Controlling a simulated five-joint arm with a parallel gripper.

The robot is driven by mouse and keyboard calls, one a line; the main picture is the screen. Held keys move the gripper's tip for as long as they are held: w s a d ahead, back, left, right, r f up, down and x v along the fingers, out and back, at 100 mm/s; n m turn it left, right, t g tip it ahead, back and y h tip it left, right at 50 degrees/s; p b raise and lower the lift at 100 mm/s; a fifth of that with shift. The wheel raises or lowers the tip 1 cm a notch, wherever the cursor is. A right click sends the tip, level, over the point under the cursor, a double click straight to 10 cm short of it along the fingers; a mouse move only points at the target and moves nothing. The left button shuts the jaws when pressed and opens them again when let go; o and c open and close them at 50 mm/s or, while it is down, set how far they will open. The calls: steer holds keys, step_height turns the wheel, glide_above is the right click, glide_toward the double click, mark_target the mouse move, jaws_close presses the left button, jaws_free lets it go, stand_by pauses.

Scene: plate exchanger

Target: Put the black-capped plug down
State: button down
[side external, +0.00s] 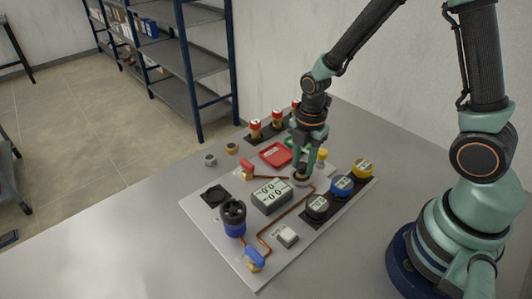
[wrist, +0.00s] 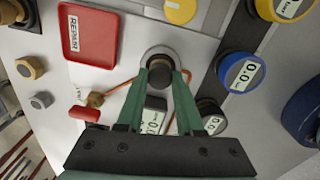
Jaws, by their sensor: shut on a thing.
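My gripper (wrist: 160,72) has its green fingers closed on the black-capped plug (wrist: 161,57) in the wrist view. A pale grey ring shows around or below the plug; I cannot tell whether the plug sits in it or is held just above it. In the side external view my gripper (side external: 301,172) points down at the back part of the light panel (side external: 205,221), over a small round fitting, and the fingers hide most of the plug.
A red REPAIR tray (side external: 275,154) lies left of my gripper. A display box (side external: 271,196) and copper pipes are in front. Black, blue (side external: 342,186) and yellow gauges stand to the right. A blue-black cylinder (side external: 233,216) stands at the front left. The left front table is clear.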

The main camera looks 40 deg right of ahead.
steer(key=shift+f, duration=0.25)
steer(key=c, duration=0.5)
jaws_free()
steer(key=shift+f, duration=0.1)
steer(key=shift+c, duration=0.2)
step_height(320, 180, up, 12)
step_height(320, 180, up, 6)
steer(key=m+t, duration=0.3)
steer(key=m, duration=0.6)
glide_above(304, 165)
steer(key=s, duration=0.3)
steer(key=s+r+m, duration=0.1)
steer(key=m, duration=0.2)
steer(key=s+r+m+t, duration=0.1)
steer(key=m, duration=0.3)
steer(key=r+m+t, duration=0.1)
steer(key=r+m, duration=0.1)
steer(key=m, duration=0.1)
steer(key=shift+s+d+m, duration=0.4)
